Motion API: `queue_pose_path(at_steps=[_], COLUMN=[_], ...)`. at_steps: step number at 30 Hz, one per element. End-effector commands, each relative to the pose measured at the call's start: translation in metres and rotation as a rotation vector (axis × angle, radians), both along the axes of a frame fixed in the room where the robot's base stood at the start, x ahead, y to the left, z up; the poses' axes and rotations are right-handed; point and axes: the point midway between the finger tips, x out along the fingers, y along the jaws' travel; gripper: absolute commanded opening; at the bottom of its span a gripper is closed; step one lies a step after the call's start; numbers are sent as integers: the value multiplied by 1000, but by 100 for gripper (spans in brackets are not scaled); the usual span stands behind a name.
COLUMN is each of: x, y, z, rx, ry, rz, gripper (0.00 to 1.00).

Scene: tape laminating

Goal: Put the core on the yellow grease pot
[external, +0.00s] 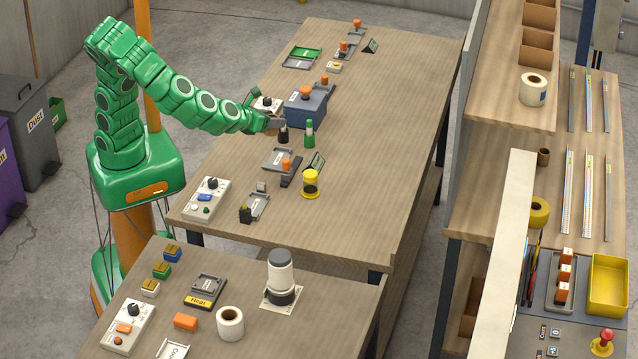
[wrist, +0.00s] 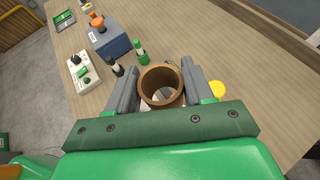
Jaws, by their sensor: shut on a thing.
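My gripper (wrist: 160,80) is shut on a brown cardboard core (wrist: 162,96), a short open tube between its two grey fingers in the wrist view. In the external view my gripper (external: 278,124) hangs over the long table beside the blue-grey machine; the core is too small there to make out clearly. The yellow grease pot (external: 311,184) stands upright on the table, nearer the camera and to the right of my gripper. In the wrist view a yellow round thing, likely the pot's top (wrist: 217,89), shows right of the right finger, partly hidden by it. The core is apart from the pot.
A black bottle (external: 283,136) and a green bottle (external: 309,133) stand close to my gripper. The blue-grey machine (external: 305,109) is just behind. A grey device with an orange knob (external: 284,164) sits left of the pot. The table's right side is clear.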

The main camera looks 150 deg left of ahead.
Motion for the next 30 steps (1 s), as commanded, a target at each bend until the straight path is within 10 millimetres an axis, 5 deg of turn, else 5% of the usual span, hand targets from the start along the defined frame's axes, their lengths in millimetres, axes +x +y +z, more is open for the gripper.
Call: queue_pose_path(at_steps=[13,30], x=[-12,37], y=[-14,35], z=[12,-19], rx=[3,3], ry=[0,0], rz=[-84,-84], gripper=[23,23])
